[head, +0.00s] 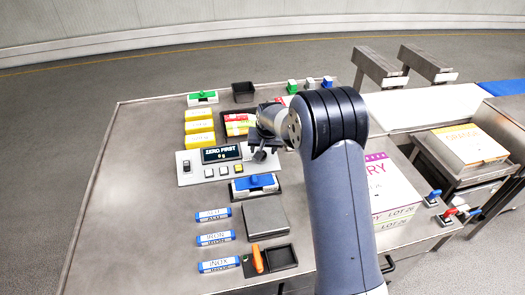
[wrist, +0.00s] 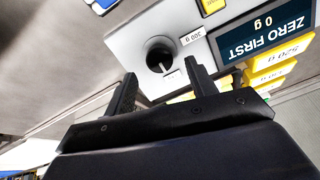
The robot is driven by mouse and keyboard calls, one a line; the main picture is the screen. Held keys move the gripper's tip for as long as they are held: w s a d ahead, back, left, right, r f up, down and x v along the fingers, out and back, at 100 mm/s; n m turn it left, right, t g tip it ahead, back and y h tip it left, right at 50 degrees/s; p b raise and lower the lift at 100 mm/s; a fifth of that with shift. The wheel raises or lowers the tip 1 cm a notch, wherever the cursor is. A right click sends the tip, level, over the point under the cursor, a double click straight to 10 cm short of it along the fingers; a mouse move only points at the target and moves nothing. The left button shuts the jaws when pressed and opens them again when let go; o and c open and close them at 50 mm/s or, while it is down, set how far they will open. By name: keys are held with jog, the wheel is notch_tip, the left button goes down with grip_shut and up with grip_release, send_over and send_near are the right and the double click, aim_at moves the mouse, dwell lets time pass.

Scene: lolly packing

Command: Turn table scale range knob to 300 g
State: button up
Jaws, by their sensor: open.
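The table scale console (head: 197,178) is a light grey panel on the steel table in the head view, with a dark display (head: 221,154) reading "ZERO FIRST" and "0 g". In the wrist view the range knob (wrist: 158,53) is a dark round knob with a pale pointer mark towards the lower right. A "300 g" label (wrist: 193,36) is printed to its right; another label is partly hidden by a finger. My gripper (wrist: 160,68) is open, its fingertips either side of the knob's near edge; contact is unclear. In the head view my gripper (head: 262,150) covers the knob.
Yellow blocks (head: 199,127) and a dark tray with red and yellow packs (head: 237,124) lie behind the console. A blue-topped device (head: 255,184) is in front. Labelled blue-ended bars (head: 215,239) lie front left. A printed carton (head: 390,190) stands right of my arm.

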jog(key=shift+x, duration=1.7)
jog(key=c, duration=1)
